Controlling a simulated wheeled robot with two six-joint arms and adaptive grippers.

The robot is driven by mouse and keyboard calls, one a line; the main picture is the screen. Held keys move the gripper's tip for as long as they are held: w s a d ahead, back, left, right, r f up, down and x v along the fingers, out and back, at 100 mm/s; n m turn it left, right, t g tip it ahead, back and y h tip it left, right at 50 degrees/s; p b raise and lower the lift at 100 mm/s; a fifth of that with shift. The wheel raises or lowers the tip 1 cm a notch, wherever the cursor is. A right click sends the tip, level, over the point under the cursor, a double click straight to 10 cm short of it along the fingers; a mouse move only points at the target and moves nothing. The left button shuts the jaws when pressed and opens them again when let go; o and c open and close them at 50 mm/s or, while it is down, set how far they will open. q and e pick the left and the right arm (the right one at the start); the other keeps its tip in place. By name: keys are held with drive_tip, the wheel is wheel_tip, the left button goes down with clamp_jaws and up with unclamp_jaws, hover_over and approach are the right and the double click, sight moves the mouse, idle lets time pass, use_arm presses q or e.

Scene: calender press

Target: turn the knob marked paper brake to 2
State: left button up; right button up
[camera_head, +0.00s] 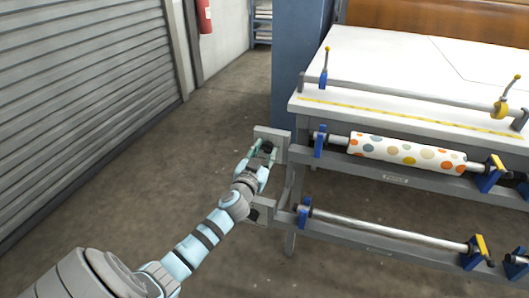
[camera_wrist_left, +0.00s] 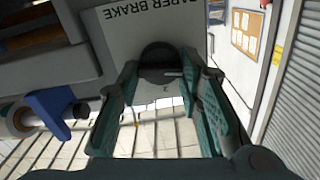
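A black round knob (camera_wrist_left: 158,62) sits on a grey plate marked PAPER BRAKE (camera_wrist_left: 140,25); the wrist view shows this lettering upside down. A short pale pointer line on the knob points to the picture's right, and a small mark like a 2 lies just below the knob. In the head view the plate (camera_head: 270,133) and knob (camera_head: 268,147) are at the table frame's near left end. My left gripper (camera_head: 259,154) is at the knob, its fingers (camera_wrist_left: 160,75) apart, one on each side. I cannot tell whether they touch it. My right gripper is out of view.
A second plate with a dark knob (camera_head: 253,214) sits lower on the frame. A dotted paper roll (camera_head: 405,152) and a bare bar (camera_head: 385,230) run right, held by blue brackets. A grey shutter (camera_head: 80,90) stands left, with open floor between.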

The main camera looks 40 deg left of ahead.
use_arm(q)
drive_tip(key=c, duration=0.4)
drive_tip(key=shift+m, duration=0.3)
drive_tip(key=m, duration=0.6)
drive_tip(key=shift+d+p, duration=0.1)
drive_tip(key=shift+p, duration=0.3)
drive_tip(key=m, duration=0.4)
drive_tip(key=shift+f+m+p, duration=0.1)
drive_tip(key=shift+m+p, duration=0.25)
drive_tip(key=shift+m, duration=0.05)
drive_tip(key=m, duration=0.4)
drive_tip(key=shift+f+p, duration=0.15)
drive_tip(key=shift+p, duration=0.15)
drive_tip(key=shift+d+m, duration=0.1)
drive_tip(key=shift+m, duration=0.2)
drive_tip(key=o, duration=1.2)
